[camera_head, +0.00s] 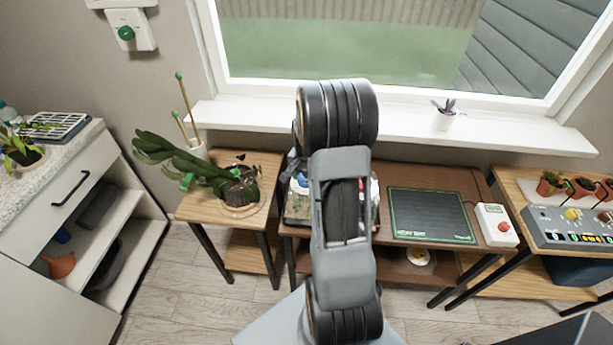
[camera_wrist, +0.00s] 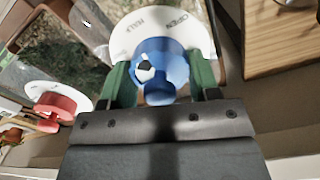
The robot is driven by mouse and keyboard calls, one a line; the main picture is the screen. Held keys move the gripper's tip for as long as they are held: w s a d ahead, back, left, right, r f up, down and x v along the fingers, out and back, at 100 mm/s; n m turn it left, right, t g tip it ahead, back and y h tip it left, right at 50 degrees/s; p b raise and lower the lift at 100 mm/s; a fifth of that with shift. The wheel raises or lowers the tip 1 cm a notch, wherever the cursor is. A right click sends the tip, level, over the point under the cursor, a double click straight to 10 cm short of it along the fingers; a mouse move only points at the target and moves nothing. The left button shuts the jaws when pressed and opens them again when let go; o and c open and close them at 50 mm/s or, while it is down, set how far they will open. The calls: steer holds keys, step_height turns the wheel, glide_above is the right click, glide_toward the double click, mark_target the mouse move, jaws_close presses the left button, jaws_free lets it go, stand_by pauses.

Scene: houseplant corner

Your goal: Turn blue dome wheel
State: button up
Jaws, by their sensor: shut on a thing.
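The blue dome wheel (camera_wrist: 166,62) sits on a round white dial plate (camera_wrist: 128,38) with lettering, of which "HALF" and "OPEN" can be made out in the wrist view. My gripper (camera_wrist: 160,84) has its two green fingers on either side of the blue wheel and is shut on it. In the head view my arm covers most of the dome, and only a bit of blue and white (camera_head: 301,183) shows at its left edge. The gripper itself is hidden there.
A red wheel (camera_wrist: 58,106) on a white disc is close at left in the wrist view. In the head view a heat mat (camera_head: 430,215) and a white box with a red button (camera_head: 497,225) lie right of my arm. A leaning plant (camera_head: 175,155) stands left.

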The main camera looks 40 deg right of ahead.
steer(key=shift+n, duration=0.4)
steer(key=o, duration=0.9)
steer(key=shift+o, duration=0.2)
step_height(320, 180, up, 14)
steer(key=shift+f, duration=0.1)
stand_by(0.4)
steer(key=s+a+r+n+t, duration=0.1)
steer(key=s+a+n, duration=0.4)
steer(key=a, duration=0.5)
steer(key=s+a+r+n+t, duration=0.1)
steer(key=s+a+n+t, duration=0.1)
steer(key=s+a+n, duration=0.4)
steer(key=s+a, duration=0.1)
steer(key=a, duration=0.3)
steer(key=shift+s+a+t+p, duration=0.25)
steer(key=shift+a+t+p, duration=0.05)
steer(key=shift+a+p, duration=0.1)
